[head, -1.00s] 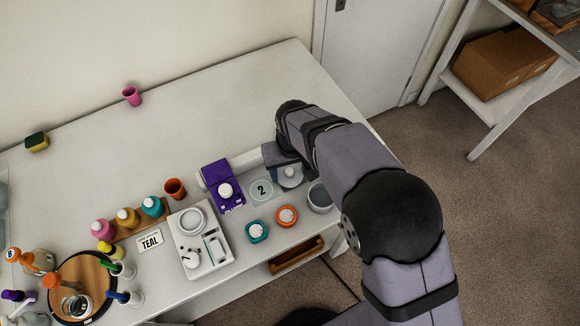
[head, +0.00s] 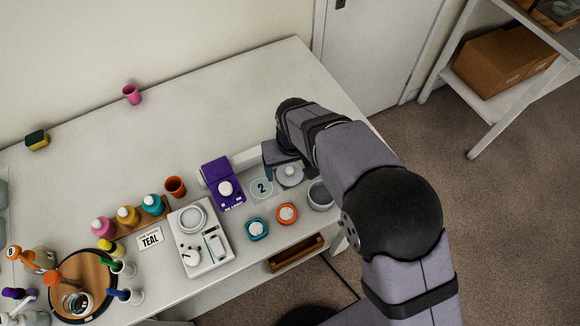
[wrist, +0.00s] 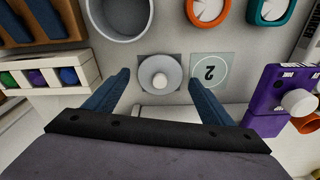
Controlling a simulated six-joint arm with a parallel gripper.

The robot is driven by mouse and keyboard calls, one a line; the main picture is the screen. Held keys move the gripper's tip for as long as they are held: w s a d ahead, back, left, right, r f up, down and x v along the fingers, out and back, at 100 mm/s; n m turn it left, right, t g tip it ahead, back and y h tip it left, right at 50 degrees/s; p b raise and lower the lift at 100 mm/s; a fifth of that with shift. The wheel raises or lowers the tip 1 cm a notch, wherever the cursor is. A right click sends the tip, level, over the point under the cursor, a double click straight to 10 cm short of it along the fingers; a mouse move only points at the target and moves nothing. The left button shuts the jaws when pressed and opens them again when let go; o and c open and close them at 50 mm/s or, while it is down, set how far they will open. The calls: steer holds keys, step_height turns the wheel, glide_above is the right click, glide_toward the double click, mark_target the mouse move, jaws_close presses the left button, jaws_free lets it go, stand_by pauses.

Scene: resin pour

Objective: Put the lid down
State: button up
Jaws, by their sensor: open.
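The lid is a grey disc with a pale knob. In the wrist view the lid (wrist: 171,85) lies on a dark square pad (wrist: 144,62), and it also shows in the head view (head: 290,176). My gripper (wrist: 160,78) is open, with one blue finger to each side of the lid in the picture. Nothing is held between the fingers. In the head view my gripper (head: 276,158) is just behind the lid, partly hidden by my arm. How high the fingertips are above the table I cannot tell.
A grey pot (head: 320,195) stands close to the lid on the right. A pad marked 2 (head: 262,189) and a purple device (head: 222,184) are to the left. The back of the table is mostly clear.

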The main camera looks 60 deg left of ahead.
mark_target(292, 179)
step_height(292, 179, up, 12)
steer(key=d+b, duration=0.1)
steer(key=b, duration=0.1)
steer(key=shift+s+d+f+b, duration=0.15)
steer(key=shift+d+f+b, duration=0.05)
steer(key=shift+b, duration=0.2)
steer(key=w+d+f+m, duration=0.1)
steer(key=w+d+m, duration=0.3)
steer(key=w+d, duration=0.8)
steer(key=w+d+f+m, duration=0.1)
steer(key=w+d+m, duration=0.3)
steer(key=w+d, duration=0.8)
steer(key=s+d+f+m, duration=0.1)
steer(key=s+d+m, duration=0.1)
steer(key=d, duration=0.7)
steer(key=s+d+f+m+h, duration=0.1)
steer(key=s+d+f+m, duration=0.1)
steer(key=d, duration=0.7)
steer(key=s+d+f+m, duration=0.1)
steer(key=s+d+m, duration=0.2)
steer(key=d, duration=0.6)
steer(key=s, duration=0.2)
steer(key=shift+s+f+m, duration=0.15)
steer(key=shift+s+m, duration=0.15)
steer(key=shift+m, duration=0.1)
